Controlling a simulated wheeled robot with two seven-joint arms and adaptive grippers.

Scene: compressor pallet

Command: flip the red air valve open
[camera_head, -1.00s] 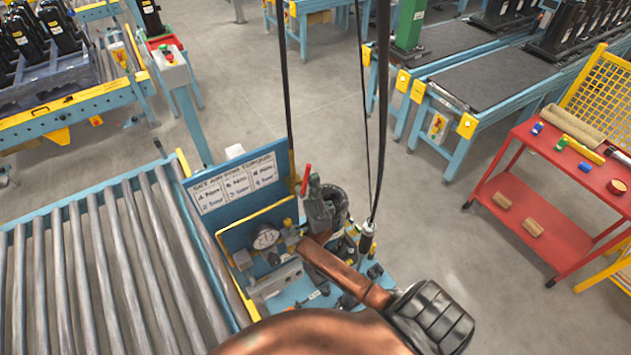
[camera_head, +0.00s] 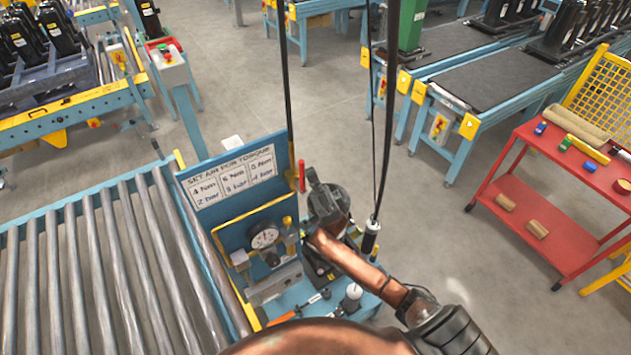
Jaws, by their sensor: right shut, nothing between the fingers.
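The red valve handle (camera_head: 302,176) stands upright at the right edge of the blue panel (camera_head: 236,228), beside a yellow fitting. My right gripper (camera_head: 313,177) is shut and empty. Its tip is just right of the red handle; I cannot tell if they touch. My copper-coloured right arm comes in from the lower right and hides part of the bench behind it. The valve body below the handle is partly hidden. My left gripper is out of view.
A round pressure gauge (camera_head: 264,237) sits on the panel under a torque sign (camera_head: 232,180). A tool (camera_head: 371,235) hangs on a black cable to the right of my gripper. A roller conveyor (camera_head: 110,270) lies left. A red cart (camera_head: 560,190) stands right, with clear floor between.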

